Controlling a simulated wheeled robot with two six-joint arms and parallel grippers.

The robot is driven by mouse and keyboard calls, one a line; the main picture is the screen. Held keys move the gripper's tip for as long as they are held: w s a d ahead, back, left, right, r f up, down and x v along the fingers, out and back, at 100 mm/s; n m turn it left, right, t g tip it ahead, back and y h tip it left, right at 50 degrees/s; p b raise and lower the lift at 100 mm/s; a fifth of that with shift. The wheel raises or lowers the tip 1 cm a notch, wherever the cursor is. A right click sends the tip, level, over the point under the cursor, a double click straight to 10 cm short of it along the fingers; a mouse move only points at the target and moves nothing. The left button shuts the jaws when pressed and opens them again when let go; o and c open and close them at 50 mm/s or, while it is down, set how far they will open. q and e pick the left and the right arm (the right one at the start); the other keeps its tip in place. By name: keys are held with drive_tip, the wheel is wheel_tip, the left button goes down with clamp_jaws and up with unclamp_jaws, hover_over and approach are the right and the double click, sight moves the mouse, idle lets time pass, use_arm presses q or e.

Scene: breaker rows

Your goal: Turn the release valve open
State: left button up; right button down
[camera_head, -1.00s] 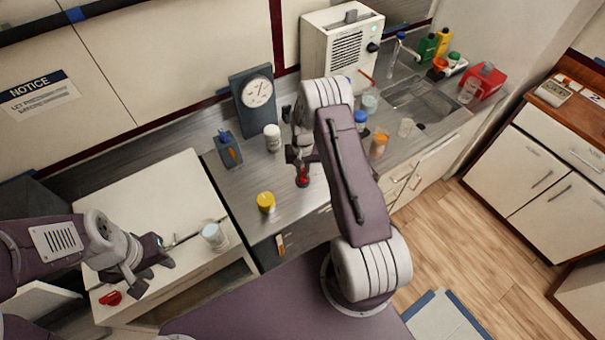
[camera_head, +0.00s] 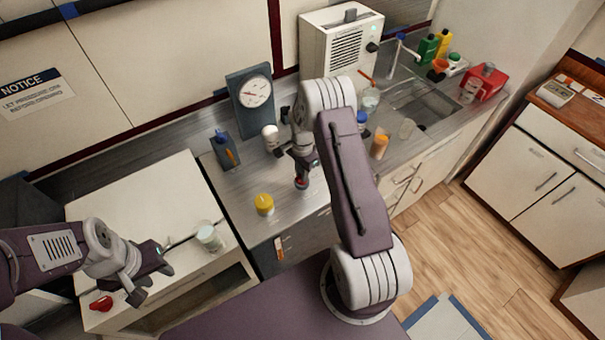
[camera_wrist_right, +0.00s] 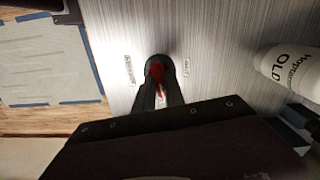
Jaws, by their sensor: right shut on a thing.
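The release valve's small red handle (camera_head: 301,184) stands on the metal counter near its front edge. My right gripper (camera_head: 301,176) reaches down over it and is shut on it. In the right wrist view the red handle (camera_wrist_right: 157,74) shows between the two dark fingertips, with a small label on the counter on each side; I cannot read them. The fingers hide much of the handle, so its exact angle is unclear. My left gripper (camera_head: 154,282) is open and empty above the white cabinet at the lower left.
A dial gauge (camera_head: 256,93) stands against the wall. A yellow-lidded jar (camera_head: 264,205), a white bottle (camera_head: 271,137) and a blue box with an orange handle (camera_head: 224,150) stand near the right gripper. A clear jar (camera_head: 209,238) and a red object (camera_head: 101,303) sit on the left cabinet (camera_head: 130,195).

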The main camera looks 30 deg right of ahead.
drive_tip(key=shift+s+a+f+m, duration=0.1)
drive_tip(key=shift+s+m, duration=0.05)
drive_tip(key=shift+m, duration=0.75)
drive_tip(key=c, duration=1.5)
unclamp_jaws()
drive_tip(key=shift+o, duration=0.5)
drive_tip(key=shift+a, duration=0.1)
drive_tip(key=shift+r, duration=0.2)
